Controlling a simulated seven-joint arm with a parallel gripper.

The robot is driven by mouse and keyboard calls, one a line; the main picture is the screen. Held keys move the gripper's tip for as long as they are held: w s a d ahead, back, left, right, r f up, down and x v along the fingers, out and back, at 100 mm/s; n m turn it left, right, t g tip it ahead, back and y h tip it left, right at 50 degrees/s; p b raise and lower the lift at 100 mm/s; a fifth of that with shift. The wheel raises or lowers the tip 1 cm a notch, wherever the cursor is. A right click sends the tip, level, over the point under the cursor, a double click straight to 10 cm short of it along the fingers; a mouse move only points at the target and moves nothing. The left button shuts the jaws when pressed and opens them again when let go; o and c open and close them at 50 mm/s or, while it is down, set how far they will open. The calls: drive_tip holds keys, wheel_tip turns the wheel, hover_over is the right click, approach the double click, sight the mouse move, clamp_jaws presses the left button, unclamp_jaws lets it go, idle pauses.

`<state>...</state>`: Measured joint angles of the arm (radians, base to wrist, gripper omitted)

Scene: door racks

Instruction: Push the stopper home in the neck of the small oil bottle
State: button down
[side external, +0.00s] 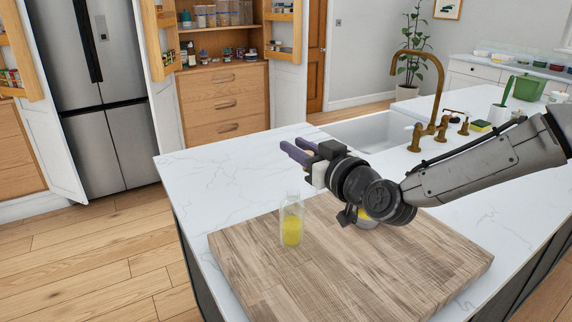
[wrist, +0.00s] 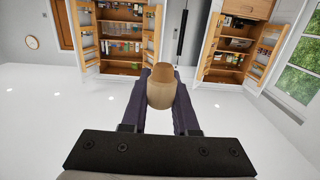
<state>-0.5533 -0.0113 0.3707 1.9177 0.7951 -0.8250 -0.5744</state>
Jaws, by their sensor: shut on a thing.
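The small oil bottle (side external: 291,222) stands upright on the wooden board in the side external view. It is clear glass with yellow oil in its lower part, and I see no stopper in its neck. My gripper (side external: 294,152) is level, its purple fingers pointing left, above and behind the bottle and apart from it. In the wrist view my gripper (wrist: 161,80) is shut on a tan cork-like stopper (wrist: 161,92), which sits between the fingertips. I cannot make out the stopper in the side external view. The bottle is not in the wrist view.
The wooden board (side external: 345,280) lies on the white marble counter (side external: 195,165). Something with yellow in it (side external: 362,214) stands on the board, mostly hidden by my wrist. The sink (side external: 370,135) and brass tap (side external: 440,85) are behind. The left counter is clear.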

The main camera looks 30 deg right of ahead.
drive_tip(key=s+d+r+h, duration=0.1)
drive_tip(key=s+d+r, duration=0.3)
drive_tip(key=s+r, duration=0.45)
drive_tip(key=w+a+f+m+h, duration=0.3)
drive_tip(key=w+f, duration=0.4)
drive_tip(key=w, duration=0.4)
drive_tip(key=shift+w+a+f+h, duration=0.15)
drive_tip(key=shift+w+a+h, duration=0.15)
drive_tip(key=shift+a, duration=0.3)
drive_tip(key=shift+f, duration=2.9)
drive_tip(key=shift+f, duration=1.05)
